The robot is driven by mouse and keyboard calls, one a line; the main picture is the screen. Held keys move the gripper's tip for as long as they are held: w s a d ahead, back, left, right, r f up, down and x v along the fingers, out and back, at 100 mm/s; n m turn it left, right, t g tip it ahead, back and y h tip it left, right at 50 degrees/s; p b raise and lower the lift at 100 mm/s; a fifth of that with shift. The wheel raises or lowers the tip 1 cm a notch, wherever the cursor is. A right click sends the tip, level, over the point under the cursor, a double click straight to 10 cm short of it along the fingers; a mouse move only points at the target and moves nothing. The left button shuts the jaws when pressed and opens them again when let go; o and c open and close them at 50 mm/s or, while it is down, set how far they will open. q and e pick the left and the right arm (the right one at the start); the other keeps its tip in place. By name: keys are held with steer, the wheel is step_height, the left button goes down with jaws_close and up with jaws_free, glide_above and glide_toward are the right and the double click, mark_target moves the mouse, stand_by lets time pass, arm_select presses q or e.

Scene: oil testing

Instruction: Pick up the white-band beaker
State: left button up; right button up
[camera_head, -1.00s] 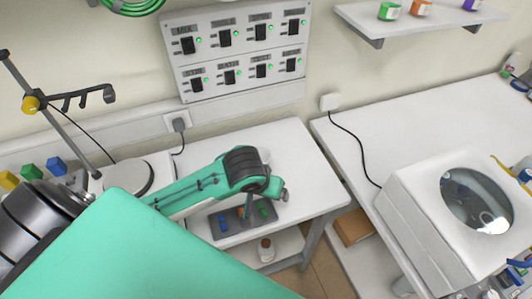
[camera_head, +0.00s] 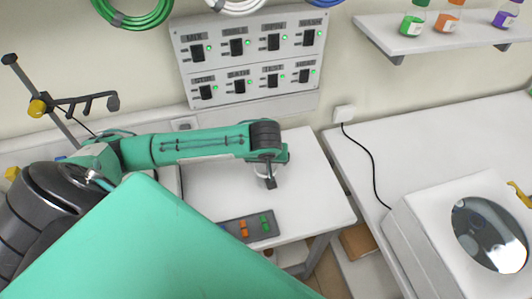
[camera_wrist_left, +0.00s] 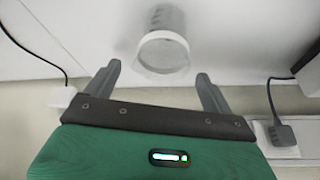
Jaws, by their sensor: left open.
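The beaker (camera_wrist_left: 163,48) is clear with a white band around its rim. In the left wrist view it stands just beyond my left fingertips, near the middle of the gap. In the head view a pale glassy shape (camera_head: 262,170), likely the beaker, shows at the gripper over the white table (camera_head: 212,195), partly hidden by it. My left gripper (camera_wrist_left: 159,72) is open, with its two dark fingers apart and nothing held. It also shows in the head view (camera_head: 271,181). My right gripper is not in view.
A grey block with coloured switches (camera_head: 233,231) lies at the table's front. A wall switch panel (camera_head: 250,58) is behind. A white machine with a round window (camera_head: 425,235) stands on the right bench. A stand with a clamp (camera_head: 50,110) is at left.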

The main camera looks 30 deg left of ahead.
arm_select(q)
steer(key=p+x, duration=0.2)
steer(key=x, duration=0.3)
steer(key=shift+a, duration=0.15)
steer(key=shift+w+a+f, duration=0.1)
steer(key=shift+w+f, duration=0.05)
steer(key=shift+f, duration=0.45)
steer(key=c, duration=1.1)
steer(key=shift+r, duration=0.1)
